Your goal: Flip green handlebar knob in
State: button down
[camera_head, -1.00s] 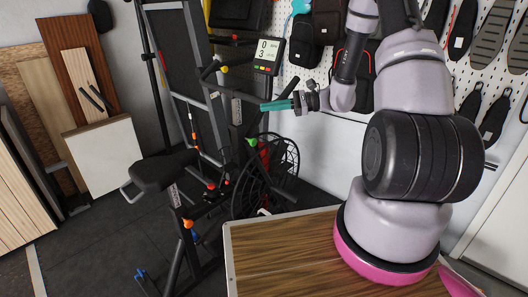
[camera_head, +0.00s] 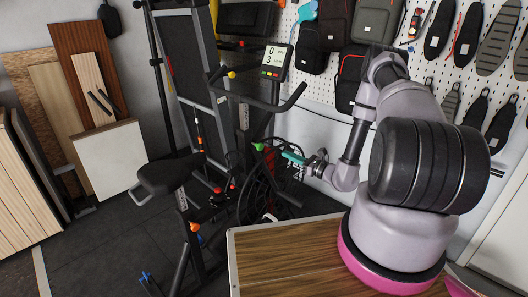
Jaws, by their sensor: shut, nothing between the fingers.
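The green knob (camera_head: 258,147) is a small bright green piece on the exercise bike, below the handlebar (camera_head: 285,104) and beside the black wheel. My gripper (camera_head: 284,154) has teal fingers and is shut with nothing between them. Its fingertips point left toward the green knob and sit slightly right of it and a little lower in the picture. A small gap shows between them, and I cannot tell the difference in depth. Which way the knob is turned is too small to tell.
The bike's display (camera_head: 275,62) stands above the handlebar. Its black saddle (camera_head: 168,173) is at the left. A wooden workbench (camera_head: 280,262) lies in front, below my arm. Bags and insoles hang on the white pegboard (camera_head: 330,88) behind.

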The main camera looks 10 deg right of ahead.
aim_at(261, 148)
jog(key=f+m+h, duration=0.1)
jog(key=f, duration=0.1)
jog(key=d+f+m+t, duration=0.1)
jog(key=f, duration=0.1)
jog(key=shift+s+f+h, duration=0.15)
jog(key=shift+f+h, duration=0.05)
jog(key=shift+h, duration=0.2)
jog(key=x, duration=1.4)
jog(key=shift+d+r, duration=0.15)
jog(key=shift+r, duration=0.1)
jog(key=shift+x, duration=1.65)
